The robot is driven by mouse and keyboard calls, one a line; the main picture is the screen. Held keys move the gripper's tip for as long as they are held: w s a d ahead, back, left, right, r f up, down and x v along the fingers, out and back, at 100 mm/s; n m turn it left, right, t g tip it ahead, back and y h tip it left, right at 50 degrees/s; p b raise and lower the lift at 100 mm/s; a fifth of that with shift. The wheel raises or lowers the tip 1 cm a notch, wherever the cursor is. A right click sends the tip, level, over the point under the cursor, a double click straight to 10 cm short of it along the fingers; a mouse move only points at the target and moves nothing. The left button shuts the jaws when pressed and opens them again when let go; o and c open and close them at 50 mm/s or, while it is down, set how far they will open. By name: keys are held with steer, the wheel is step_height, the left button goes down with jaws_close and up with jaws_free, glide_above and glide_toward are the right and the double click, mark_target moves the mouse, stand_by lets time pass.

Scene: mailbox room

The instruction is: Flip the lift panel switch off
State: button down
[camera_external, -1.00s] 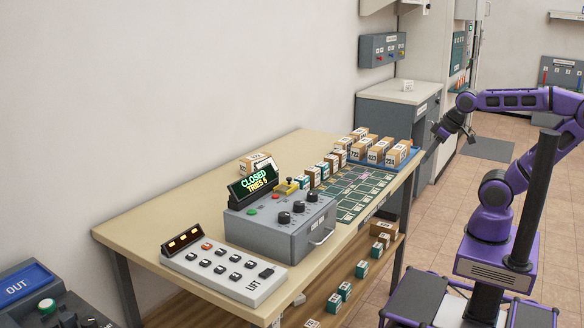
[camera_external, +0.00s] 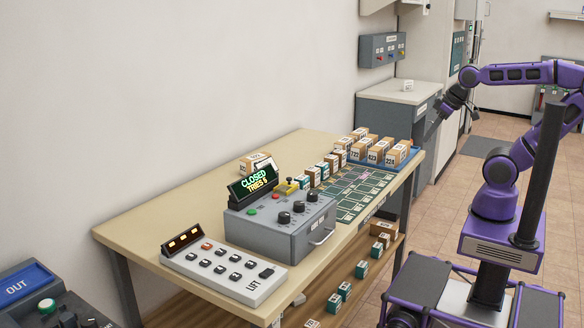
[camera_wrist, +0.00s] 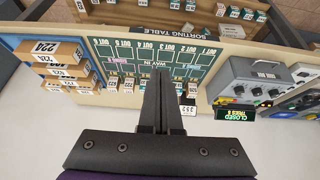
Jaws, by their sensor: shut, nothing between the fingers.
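The lift panel (camera_external: 215,277) is a white slanted box marked LIFT at the near left end of the table. It has rows of dark buttons, a red button and a small orange-lit display (camera_external: 183,238). A black rocker switch (camera_external: 266,272) sits at its right end; its on or off position is too small to tell. My gripper (camera_external: 434,128) is beyond the far right end of the table, well away from the panel. In the wrist view its fingers (camera_wrist: 158,88) are shut together with nothing between them.
A grey control box (camera_external: 283,228) with knobs and a CLOSED display stands beside the panel. Boxes and a blue tray (camera_external: 405,158) crowd the table's far end. A grey cabinet (camera_external: 392,105) stands behind. Open floor (camera_external: 465,205) lies right of the table.

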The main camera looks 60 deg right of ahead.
step_height(320, 180, up, 5)
steer(key=p, duration=0.2)
steer(key=shift+p, duration=0.4)
